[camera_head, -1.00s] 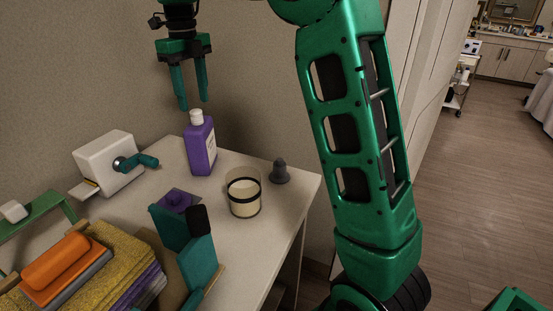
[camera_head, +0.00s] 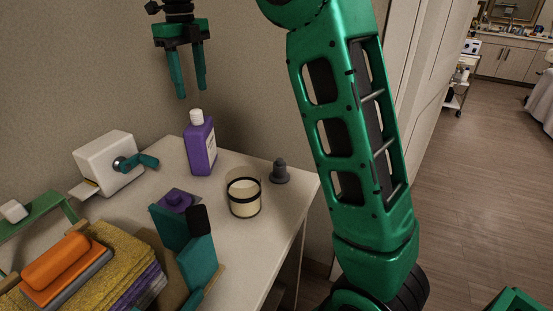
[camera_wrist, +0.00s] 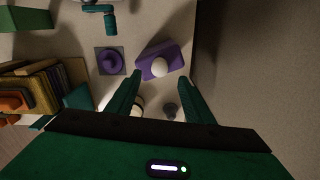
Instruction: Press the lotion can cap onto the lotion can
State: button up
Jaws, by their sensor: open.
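The lotion can appears to be the purple bottle (camera_head: 201,150) with a pale label, upright at the back of the table. Its white cap (camera_head: 196,117) sits on top of its neck; I cannot tell how firmly it is seated. In the wrist view the purple bottle (camera_wrist: 153,57) and the round white cap (camera_wrist: 159,68) show from above, just beyond the fingertips. My gripper (camera_head: 192,94) is open and empty, pointing down above the cap and apart from it. In the wrist view my gripper (camera_wrist: 162,76) has its fingers spread wide.
A glass jar (camera_head: 243,194) with a black band and a grey cone-shaped piece (camera_head: 280,172) stand right of the bottle. A white box with a teal handle (camera_head: 108,162) is to the left. A purple knobbed piece (camera_head: 178,200), teal holder (camera_head: 186,240) and stacked towels (camera_head: 115,265) are in front.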

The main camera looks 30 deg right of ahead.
jog(key=shift+r, duration=0.35)
jog(key=shift+r, duration=0.1)
notch_tip(320, 180, up, 11)
jog(key=shift+f, duration=0.2)
dwell(0.6)
